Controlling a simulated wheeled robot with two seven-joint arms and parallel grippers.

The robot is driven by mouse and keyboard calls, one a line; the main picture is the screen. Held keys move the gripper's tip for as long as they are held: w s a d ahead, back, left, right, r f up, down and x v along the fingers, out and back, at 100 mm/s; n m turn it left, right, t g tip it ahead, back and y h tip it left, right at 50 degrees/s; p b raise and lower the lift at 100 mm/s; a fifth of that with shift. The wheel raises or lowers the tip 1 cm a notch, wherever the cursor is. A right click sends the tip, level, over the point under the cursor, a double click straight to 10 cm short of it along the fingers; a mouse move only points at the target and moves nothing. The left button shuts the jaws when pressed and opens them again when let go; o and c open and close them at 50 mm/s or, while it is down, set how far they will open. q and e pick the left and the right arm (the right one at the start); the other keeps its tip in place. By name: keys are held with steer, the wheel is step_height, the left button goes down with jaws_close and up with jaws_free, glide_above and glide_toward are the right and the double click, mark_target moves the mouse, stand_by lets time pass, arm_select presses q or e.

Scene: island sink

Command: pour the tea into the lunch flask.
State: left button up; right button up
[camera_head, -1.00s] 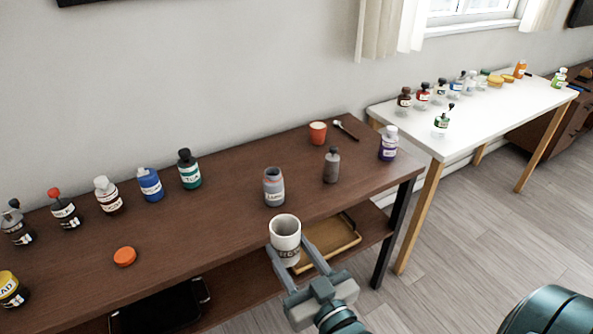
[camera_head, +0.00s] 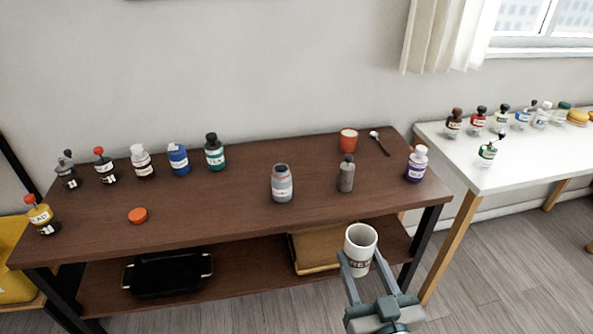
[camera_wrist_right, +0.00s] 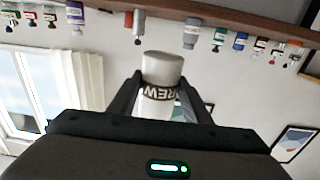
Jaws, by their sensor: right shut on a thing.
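My right gripper (camera_head: 361,256) is shut on a white mug (camera_head: 361,238) with dark lettering. It holds the mug upright in front of the brown table's front edge, to the right of the flask. In the right wrist view the mug (camera_wrist_right: 161,70) sits between the fingers, its lettering upside down. The grey flask (camera_head: 282,187) has a white label and an open top with a reddish rim. It stands on the brown table, clear of the mug. The mug's contents cannot be made out. My left gripper is not in view.
An orange lid (camera_head: 137,215) lies on the brown table (camera_head: 220,210). A slim grey bottle (camera_head: 346,178), purple bottle (camera_head: 416,166), red cup (camera_head: 348,140) and spoon (camera_head: 379,143) are right of the flask. Several labelled bottles stand left. A tray (camera_head: 318,250) is on the lower shelf.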

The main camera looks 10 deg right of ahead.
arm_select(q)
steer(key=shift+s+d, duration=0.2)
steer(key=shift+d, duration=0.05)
arm_select(e)
steer(key=shift+s+d, duration=0.2)
steer(key=shift+d, duration=0.25)
